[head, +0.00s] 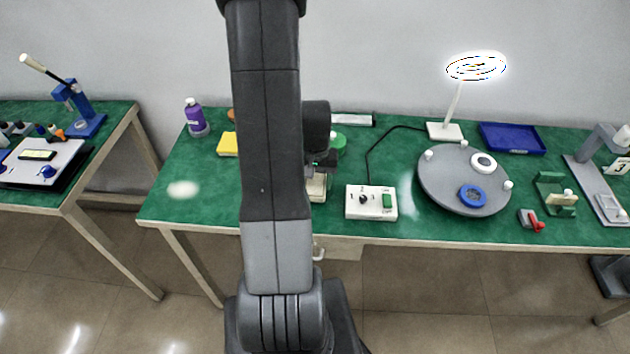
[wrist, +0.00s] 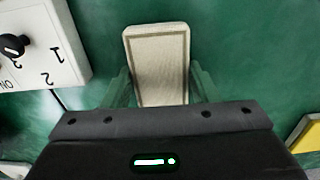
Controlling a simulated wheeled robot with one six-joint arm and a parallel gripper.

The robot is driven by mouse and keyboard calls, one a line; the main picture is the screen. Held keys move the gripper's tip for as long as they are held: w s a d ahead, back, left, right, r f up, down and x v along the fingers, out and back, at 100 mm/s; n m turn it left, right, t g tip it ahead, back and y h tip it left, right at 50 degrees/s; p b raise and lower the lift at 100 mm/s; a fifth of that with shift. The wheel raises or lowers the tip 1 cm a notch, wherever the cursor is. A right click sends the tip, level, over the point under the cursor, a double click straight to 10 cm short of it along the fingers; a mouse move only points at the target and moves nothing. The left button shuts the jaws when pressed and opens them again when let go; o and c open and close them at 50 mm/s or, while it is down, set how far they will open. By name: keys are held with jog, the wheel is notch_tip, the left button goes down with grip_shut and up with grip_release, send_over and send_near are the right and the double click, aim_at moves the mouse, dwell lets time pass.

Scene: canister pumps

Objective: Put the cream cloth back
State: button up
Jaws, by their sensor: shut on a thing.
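The cream cloth (wrist: 157,55) is a flat rectangular pad with a stitched-looking border in the wrist view. My gripper (wrist: 161,88) is shut on it, with one finger along each long side. The near end of the cloth is hidden behind the gripper body. In the head view a small part of the cloth (head: 317,188) shows just right of my arm, over the green table. My arm hides the rest. I cannot tell whether the cloth touches the table.
A white control box (head: 371,202) with a knob stands close on the right, its cable running back to a lamp (head: 445,130). A grey round plate (head: 440,180) is further right. A yellow sponge (head: 228,144) and purple bottle (head: 196,118) stand left. The table's front left is clear.

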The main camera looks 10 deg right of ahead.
aim_at(315, 183)
jog(key=shift+f, duration=0.25)
jog(key=shift+f, duration=0.2)
jog(key=o, duration=0.9)
jog(key=shift+o, duration=0.2)
jog(key=shift+r, duration=0.15)
notch_tip(315, 183, up, 12)
